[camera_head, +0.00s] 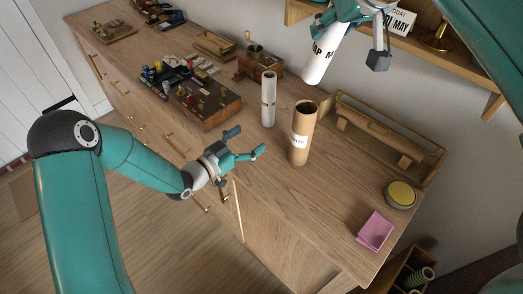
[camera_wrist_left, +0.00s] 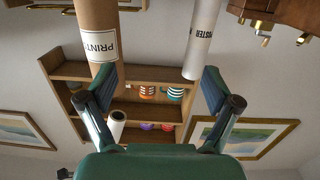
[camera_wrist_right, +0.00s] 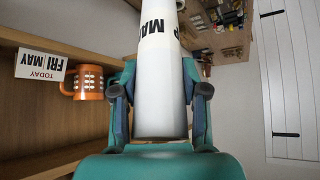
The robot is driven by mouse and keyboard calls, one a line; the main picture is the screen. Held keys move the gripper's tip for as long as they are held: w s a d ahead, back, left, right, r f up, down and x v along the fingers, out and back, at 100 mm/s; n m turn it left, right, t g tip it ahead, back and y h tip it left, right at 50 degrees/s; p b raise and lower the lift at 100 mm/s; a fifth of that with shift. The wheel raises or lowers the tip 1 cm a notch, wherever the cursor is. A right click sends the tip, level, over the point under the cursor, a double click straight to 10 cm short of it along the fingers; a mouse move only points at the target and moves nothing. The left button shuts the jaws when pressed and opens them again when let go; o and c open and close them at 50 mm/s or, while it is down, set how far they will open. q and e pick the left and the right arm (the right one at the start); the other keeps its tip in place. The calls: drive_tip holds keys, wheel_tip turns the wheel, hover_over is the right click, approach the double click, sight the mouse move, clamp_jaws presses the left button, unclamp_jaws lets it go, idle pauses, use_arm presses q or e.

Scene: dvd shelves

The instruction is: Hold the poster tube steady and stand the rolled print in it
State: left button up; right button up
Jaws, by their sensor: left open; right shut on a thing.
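A brown cardboard tube (camera_head: 302,130) with a white label starting "PRINT" stands upright and open-topped on the wooden counter. It also shows at the left wrist view's upper left (camera_wrist_left: 97,30). A slimmer white roll (camera_head: 268,105) marked "POSTER" stands upright behind it. My left gripper (camera_head: 244,144) is open and empty, in front of both and touching neither. My right gripper (camera_head: 348,28) is shut on a thick white roll (camera_head: 321,58) with black lettering like "MAP", held tilted above the counter. In the right wrist view this roll (camera_wrist_right: 162,80) lies between the fingers.
A wooden tray (camera_head: 385,135) lies behind the brown tube. A round yellow-topped tin (camera_head: 400,194) and pink cloth (camera_head: 375,231) are at right. A coffee grinder (camera_head: 258,64) and wooden box (camera_head: 206,103) stand further left. A wall shelf (camera_head: 450,55) is above.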

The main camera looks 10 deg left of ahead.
sight(293, 138)
use_arm(q)
drive_tip(key=s+d+m+g+h, duration=0.2)
drive_tip(key=s+d+m+h, duration=0.15)
drive_tip(key=d, duration=0.25)
drive_tip(key=shift+n, duration=0.25)
drive_tip(key=x, duration=1.1)
drive_tip(key=shift+w+d+r, duration=0.1)
drive_tip(key=shift+w+d, duration=0.05)
drive_tip(key=shift+w, duration=0.2)
drive_tip(key=shift+c, duration=0.3)
drive_tip(key=c, duration=1.2)
drive_tip(key=shift+c, duration=0.2)
use_arm(e)
drive_tip(key=shift+f, duration=4.8)
drive_tip(key=o, duration=1.2)
drive_tip(key=shift+f, duration=0.1)
